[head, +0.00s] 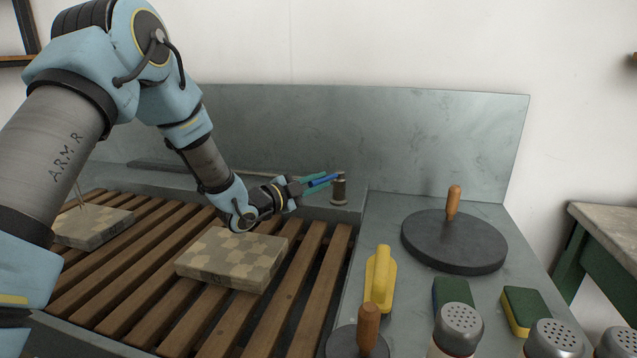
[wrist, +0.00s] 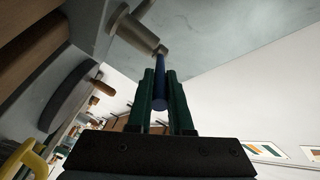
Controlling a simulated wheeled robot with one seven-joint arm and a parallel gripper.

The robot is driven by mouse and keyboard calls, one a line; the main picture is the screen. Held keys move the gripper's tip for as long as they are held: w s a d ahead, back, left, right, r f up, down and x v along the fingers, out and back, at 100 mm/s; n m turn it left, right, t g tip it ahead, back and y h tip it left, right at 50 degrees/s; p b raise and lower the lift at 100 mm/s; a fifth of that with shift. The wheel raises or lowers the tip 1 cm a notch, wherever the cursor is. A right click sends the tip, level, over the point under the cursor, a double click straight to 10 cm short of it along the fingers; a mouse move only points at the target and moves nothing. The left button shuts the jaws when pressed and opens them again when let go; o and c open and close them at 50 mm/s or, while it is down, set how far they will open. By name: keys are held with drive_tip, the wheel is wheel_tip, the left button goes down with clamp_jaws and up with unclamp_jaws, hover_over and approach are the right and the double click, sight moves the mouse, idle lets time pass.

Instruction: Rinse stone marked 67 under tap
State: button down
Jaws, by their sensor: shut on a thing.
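A checkered grey-beige stone (head: 232,258) lies flat on the wooden slatted rack (head: 312,268), below my gripper and apart from it. A second similar stone (head: 92,228) lies at the left of the rack, partly behind my arm. I can read no number on either. The tap (head: 339,192) is a short metal post at the back of the sink. My gripper (head: 316,181) is shut on the tap's blue lever (head: 324,181). The wrist view shows the lever (wrist: 159,97) between the green fingers, with the metal tap body (wrist: 136,30) beyond. I see no water.
Right of the rack, a grey counter (head: 400,210) holds a large dark disc with a wooden knob (head: 453,240), a smaller one (head: 357,343), a yellow-handled tool (head: 380,278), green-yellow sponges (head: 525,310) and several shakers (head: 458,330). A grey splashback (head: 430,130) stands behind.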

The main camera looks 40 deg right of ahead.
drive_tip(key=shift+f, duration=0.1)
drive_tip(key=shift+s+d+n+t+y+b, duration=0.3)
drive_tip(key=shift+s+n+t+b, duration=0.5)
drive_tip(key=shift+t+b, duration=0.8)
drive_tip(key=shift+s+d+n+t+y+b, duration=0.15)
drive_tip(key=shift+s+n+t+y+b, duration=0.35)
drive_tip(key=shift+n+t+b, duration=1)
drive_tip(key=shift+s+d+n+t+y+b, duration=0.3)
drive_tip(key=shift+s+n+t+b, duration=0.55)
drive_tip(key=shift+b, duration=1.25)
drive_tip(key=shift+w+m+t, duration=0.2)
drive_tip(key=shift+m+t, duration=0.05)
drive_tip(key=shift+m, duration=0.1)
drive_tip(key=c, duration=0.8)
unclamp_jaws()
drive_tip(key=shift+c, duration=0.2)
drive_tip(key=shift+a, duration=0.1)
